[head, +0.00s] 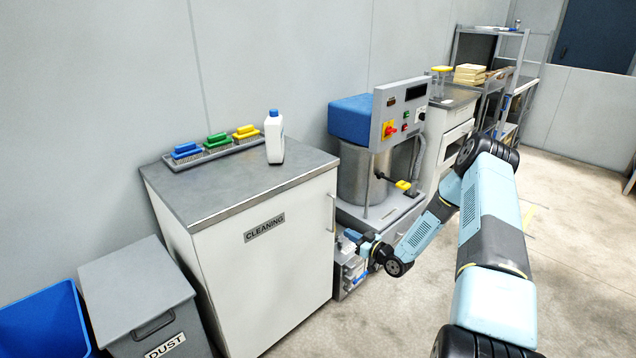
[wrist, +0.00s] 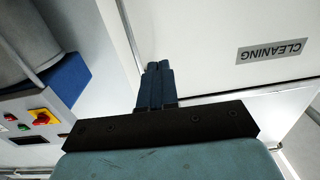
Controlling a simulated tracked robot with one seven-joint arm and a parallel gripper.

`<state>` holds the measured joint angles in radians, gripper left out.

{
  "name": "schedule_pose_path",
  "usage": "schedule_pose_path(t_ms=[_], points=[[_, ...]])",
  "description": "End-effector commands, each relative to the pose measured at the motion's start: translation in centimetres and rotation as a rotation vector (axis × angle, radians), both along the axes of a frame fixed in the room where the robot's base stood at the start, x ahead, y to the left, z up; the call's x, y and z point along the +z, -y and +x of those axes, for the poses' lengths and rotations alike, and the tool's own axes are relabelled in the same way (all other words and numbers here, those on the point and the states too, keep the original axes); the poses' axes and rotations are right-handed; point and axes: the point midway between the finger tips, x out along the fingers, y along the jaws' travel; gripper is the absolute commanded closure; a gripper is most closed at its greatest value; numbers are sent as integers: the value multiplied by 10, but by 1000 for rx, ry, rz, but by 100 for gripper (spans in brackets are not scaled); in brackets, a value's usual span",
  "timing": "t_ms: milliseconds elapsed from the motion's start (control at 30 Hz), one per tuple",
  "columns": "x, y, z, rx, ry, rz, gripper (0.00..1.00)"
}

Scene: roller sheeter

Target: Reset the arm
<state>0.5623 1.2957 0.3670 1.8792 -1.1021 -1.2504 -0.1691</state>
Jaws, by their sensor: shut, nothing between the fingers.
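My arm (head: 490,215) reaches out from the lower right in the head view and bends back toward the machine. My gripper (wrist: 158,68) shows in the wrist view with its two dark fingers together and nothing between them. In the head view the gripper end is beside the right side of the cleaning cabinet (head: 262,262), low in front of the roller machine; its fingertips are hard to make out there. In the wrist view the cabinet's front with its CLEANING label (wrist: 275,52) lies beyond the fingers, to the right. I cannot tell whether the gripper touches anything.
On the cabinet stand a white bottle (head: 274,140) and a rack with blue, green and yellow brushes (head: 217,142). A grey dust bin (head: 135,290) and blue bin (head: 42,325) are at left. The machine's control panel (head: 400,112) is behind my gripper. Open floor (head: 570,250) lies right.

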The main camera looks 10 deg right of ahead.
Motion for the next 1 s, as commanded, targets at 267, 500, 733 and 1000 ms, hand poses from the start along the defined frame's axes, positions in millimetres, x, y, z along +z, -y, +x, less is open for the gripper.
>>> schedule_pose_path(t_ms=[267, 500, 733, 1000], points=[[37, 5, 17, -5, -57, -129, 100], [88, 13, 31, -39, -143, -293, 100], [141, 24, 34, -97, -223, -429, 100], [209, 34, 22, -185, -313, -556, 100]])
